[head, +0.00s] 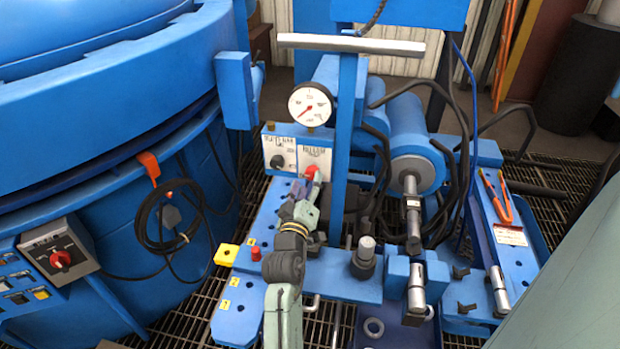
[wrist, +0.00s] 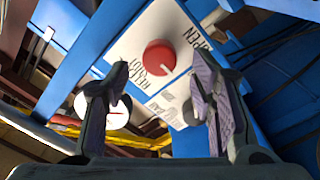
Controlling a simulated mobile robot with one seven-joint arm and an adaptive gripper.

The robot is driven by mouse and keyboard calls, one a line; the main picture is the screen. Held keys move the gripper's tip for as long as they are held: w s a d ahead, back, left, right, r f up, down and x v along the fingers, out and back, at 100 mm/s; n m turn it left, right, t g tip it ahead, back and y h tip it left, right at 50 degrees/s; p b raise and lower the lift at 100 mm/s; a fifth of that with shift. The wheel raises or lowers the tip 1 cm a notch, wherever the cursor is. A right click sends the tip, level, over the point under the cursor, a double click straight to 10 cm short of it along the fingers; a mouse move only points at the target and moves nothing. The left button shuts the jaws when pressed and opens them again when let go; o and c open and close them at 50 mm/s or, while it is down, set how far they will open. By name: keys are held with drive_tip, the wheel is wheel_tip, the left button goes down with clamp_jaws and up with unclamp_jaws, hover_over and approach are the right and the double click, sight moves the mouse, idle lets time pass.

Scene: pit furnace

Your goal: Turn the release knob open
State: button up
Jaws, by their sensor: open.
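The red release knob (head: 310,171) sits on a white label plate on a blue box below a round gauge. In the wrist view the red knob (wrist: 159,56) shows between and just beyond the fingertips, with a light mark near its lower right edge. "OPEN" is printed to its upper right; other lettering at lower left is hard to read. My gripper (head: 309,188) reaches the box from the front. In the wrist view my gripper (wrist: 160,72) is open, one finger on each side of the knob's line, with nothing held. Contact with the knob cannot be seen.
A black knob (head: 277,161) is left of the red one. The gauge (head: 310,104) stands above, beside a blue T-handle post (head: 347,120). Blue cylinders and black hoses are to the right. The large blue furnace (head: 110,120) fills the left. A red button (head: 256,253) is near my arm.

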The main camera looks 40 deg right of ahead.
drive_tip(key=v, duration=0.8)
drive_tip(key=shift+s+a, duration=0.25)
drive_tip(key=shift+a, duration=0.05)
